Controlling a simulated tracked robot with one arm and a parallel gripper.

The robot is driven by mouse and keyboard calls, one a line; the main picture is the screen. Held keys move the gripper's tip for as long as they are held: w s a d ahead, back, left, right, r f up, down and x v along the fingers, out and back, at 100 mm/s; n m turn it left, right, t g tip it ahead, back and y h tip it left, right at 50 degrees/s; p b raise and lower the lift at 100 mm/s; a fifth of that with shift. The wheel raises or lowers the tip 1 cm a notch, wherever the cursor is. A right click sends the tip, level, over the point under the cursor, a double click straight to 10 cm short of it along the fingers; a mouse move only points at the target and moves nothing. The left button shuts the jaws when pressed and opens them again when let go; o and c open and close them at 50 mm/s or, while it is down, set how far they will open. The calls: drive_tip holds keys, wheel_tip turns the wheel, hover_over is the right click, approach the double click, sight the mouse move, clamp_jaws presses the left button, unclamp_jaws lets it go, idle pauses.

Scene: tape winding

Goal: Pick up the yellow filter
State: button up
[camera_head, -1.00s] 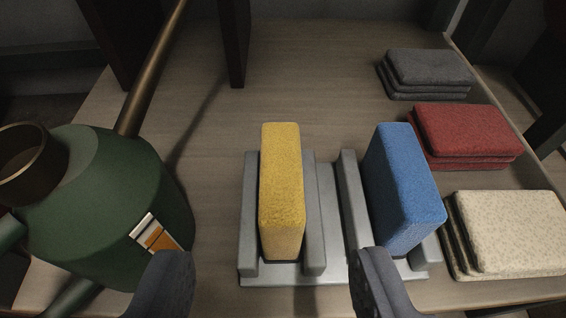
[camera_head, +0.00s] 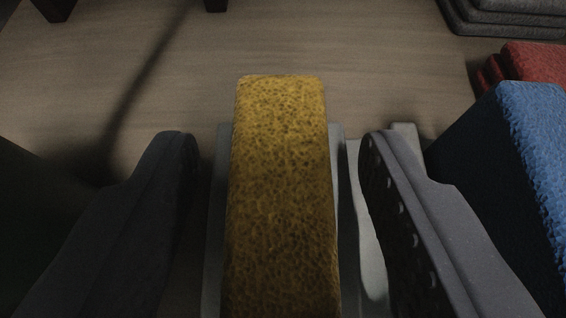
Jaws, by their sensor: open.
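The yellow filter (camera_head: 280,190) is an upright porous block in the middle of the view. It stands in a slot of the grey holder (camera_head: 372,250), whose lower part is hidden. My gripper (camera_head: 277,145) is open, with one finger to the left of the yellow filter and the other to its right. A gap shows between each finger and the filter, so neither finger touches it. The near end of the filter runs out of the bottom of the view.
A blue filter (camera_head: 535,150) stands close to the right finger. Folded red cloths (camera_head: 535,68) and dark grey cloths (camera_head: 505,15) lie at the upper right. The wooden table (camera_head: 300,40) is clear beyond the filter. A dark shape fills the left edge.

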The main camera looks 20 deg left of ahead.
drive_tip(key=shift+w+r, duration=0.1)
clamp_jaws()
drive_tip(key=shift+r, duration=0.1)
